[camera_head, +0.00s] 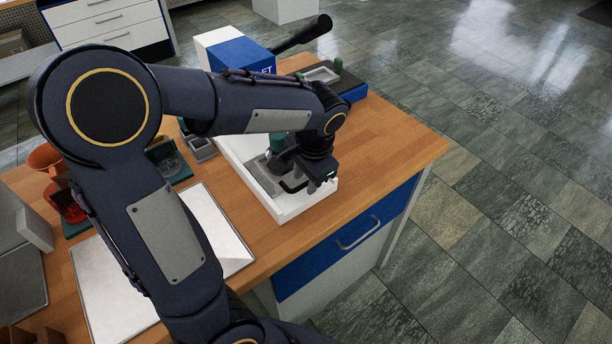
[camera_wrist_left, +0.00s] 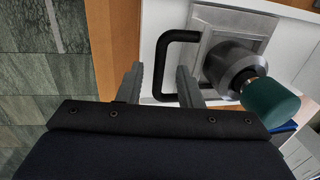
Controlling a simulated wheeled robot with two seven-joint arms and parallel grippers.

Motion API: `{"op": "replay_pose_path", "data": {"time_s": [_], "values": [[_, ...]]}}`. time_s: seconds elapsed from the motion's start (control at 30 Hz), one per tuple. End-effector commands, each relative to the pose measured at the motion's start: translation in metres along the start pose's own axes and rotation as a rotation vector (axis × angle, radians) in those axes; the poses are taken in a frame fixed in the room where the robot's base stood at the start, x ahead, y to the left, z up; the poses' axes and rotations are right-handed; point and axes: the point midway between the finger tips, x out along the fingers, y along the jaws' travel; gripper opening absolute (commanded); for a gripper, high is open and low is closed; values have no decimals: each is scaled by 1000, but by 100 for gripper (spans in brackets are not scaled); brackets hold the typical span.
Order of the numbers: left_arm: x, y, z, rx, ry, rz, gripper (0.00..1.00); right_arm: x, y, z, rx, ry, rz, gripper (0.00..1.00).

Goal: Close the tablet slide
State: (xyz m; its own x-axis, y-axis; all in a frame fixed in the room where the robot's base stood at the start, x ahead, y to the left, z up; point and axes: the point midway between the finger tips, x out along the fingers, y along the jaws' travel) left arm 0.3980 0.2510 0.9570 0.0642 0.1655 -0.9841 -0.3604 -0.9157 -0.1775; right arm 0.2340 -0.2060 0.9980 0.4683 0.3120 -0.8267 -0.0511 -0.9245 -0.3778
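The tablet slide is a grey metal plate (camera_wrist_left: 238,22) in a white base (camera_head: 292,210), with a black U-shaped handle (camera_wrist_left: 163,65) at its front. A round metal part (camera_wrist_left: 232,65) with a green knob (camera_wrist_left: 270,103) sits on the plate. My left gripper (camera_head: 302,184) is over the front of the base, at the handle. In the left wrist view its two fingers (camera_wrist_left: 160,75) are apart, one on each side of the handle's bar, with visible gaps. Part of the slide is hidden under my left arm in the head view. My right gripper is not in view.
A blue and white box (camera_head: 240,53) with a black lever (camera_head: 303,34) stands behind. A white-grey panel (camera_head: 105,275) lies at left, near red cups (camera_head: 66,202). The wooden tabletop (camera_head: 385,140) is clear to the right, up to its edge.

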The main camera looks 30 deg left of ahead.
Motion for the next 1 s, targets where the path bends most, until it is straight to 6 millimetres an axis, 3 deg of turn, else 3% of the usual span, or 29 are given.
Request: {"op": "replay_pose_path", "data": {"time_s": [0.07, 0.3, 0.67, 0.77, 1.0], "values": [[0, 0, 0, 0, 0, 0, 33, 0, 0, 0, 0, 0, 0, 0], [0, 0, 0, 0, 1, 0, 1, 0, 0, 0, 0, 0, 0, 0], [0, -5, 0, -3, 0, 0, 0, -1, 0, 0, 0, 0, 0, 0], [2, -23, -1, -8, 1, 0, 0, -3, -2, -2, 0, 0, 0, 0], [13, -87, -2, -9, -1, -1, 0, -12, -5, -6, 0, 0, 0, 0]]}}
